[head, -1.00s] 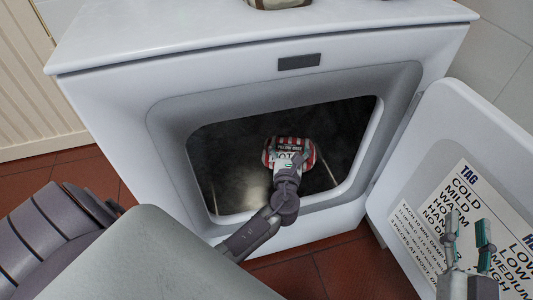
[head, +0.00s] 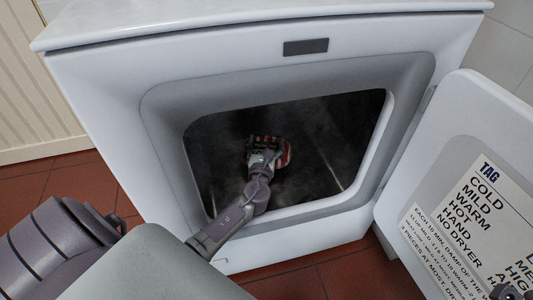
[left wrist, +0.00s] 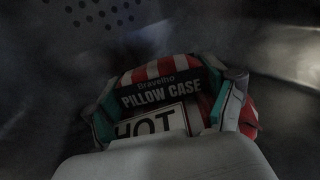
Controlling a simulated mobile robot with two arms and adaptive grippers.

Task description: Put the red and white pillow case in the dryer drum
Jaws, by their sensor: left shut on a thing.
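The red and white striped pillow case (head: 284,152) is inside the dark dryer drum (head: 325,135) in the head view. Its label reads "PILLOW CASE" and "HOT" in the left wrist view (left wrist: 160,92). My left gripper (head: 262,158) reaches through the dryer opening and is shut on the pillow case, with teal-padded fingers on either side of it in the left wrist view (left wrist: 165,115). Whether the pillow case touches the drum floor is hard to tell. My right gripper is hardly in view; only a small dark part shows at the bottom right corner.
The white dryer (head: 110,95) stands with its door (head: 450,150) open to the right. The door bears a label (head: 480,225) with heat settings. The drum's opening rim (head: 165,120) surrounds my left arm. Red tiles (head: 330,275) cover the floor.

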